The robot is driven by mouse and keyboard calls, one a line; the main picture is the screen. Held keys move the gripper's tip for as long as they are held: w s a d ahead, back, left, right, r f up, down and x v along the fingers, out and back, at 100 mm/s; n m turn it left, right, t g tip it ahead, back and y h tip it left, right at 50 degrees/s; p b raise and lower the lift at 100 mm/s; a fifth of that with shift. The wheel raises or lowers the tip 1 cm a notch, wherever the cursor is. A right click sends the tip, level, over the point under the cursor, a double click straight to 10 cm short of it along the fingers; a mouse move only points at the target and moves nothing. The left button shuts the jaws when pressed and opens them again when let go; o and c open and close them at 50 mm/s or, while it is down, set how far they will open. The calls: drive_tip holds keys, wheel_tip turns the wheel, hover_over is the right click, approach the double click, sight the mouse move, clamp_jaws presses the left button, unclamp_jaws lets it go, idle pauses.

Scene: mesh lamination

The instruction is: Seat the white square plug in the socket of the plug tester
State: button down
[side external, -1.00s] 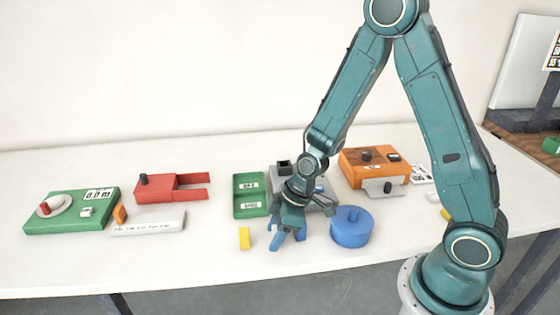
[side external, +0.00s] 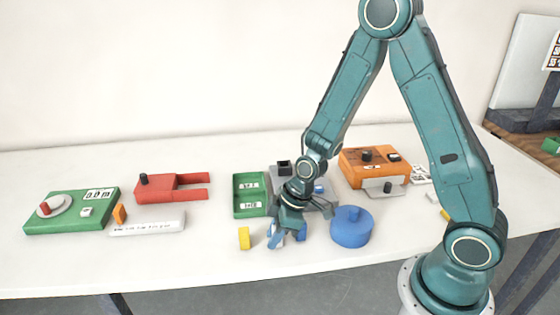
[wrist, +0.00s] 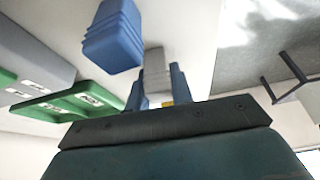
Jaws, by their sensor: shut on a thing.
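My gripper (side external: 287,238) is low over the table front, right of a small yellow block. In the wrist view its blue fingers (wrist: 157,90) are shut on a pale, square-sided piece, the white square plug (wrist: 156,68). In the side view the plug is mostly hidden by the fingers. The plug tester appears to be the grey unit behind my gripper, with a black square socket (side external: 284,168) at its back left. My wrist covers much of that unit. The socket looks empty, but its inside is too small to tell.
A green two-part tray (side external: 250,211) stands left of the grey unit. A blue round canister (side external: 351,228) is close on the right. The yellow block (side external: 244,238) stands left of my gripper. An orange box (side external: 374,165) sits behind right; a red fixture (side external: 170,189) is farther left.

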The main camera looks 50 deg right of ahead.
drive_tip(key=shift+r, duration=0.1)
wheel_tip(320, 180, up, 20)
idle(1.0)
idle(0.6)
drive_tip(key=w+d+f+m+h, duration=0.1)
drive_tip(key=w+d+f+m, duration=0.1)
drive_tip(key=d+f, duration=0.2)
drive_tip(key=w+d+f+m+h, duration=0.1)
drive_tip(key=w+d+f+m, duration=0.2)
drive_tip(key=d+f, duration=0.1)
drive_tip(key=w+d+f+m+t+h, duration=0.1)
drive_tip(key=w+d+f+m, duration=0.2)
drive_tip(key=d+f, duration=0.1)
drive_tip(key=shift+d+f, duration=0.15)
drive_tip(key=shift+f, duration=0.55)
drive_tip(key=shift+s+r, duration=0.1)
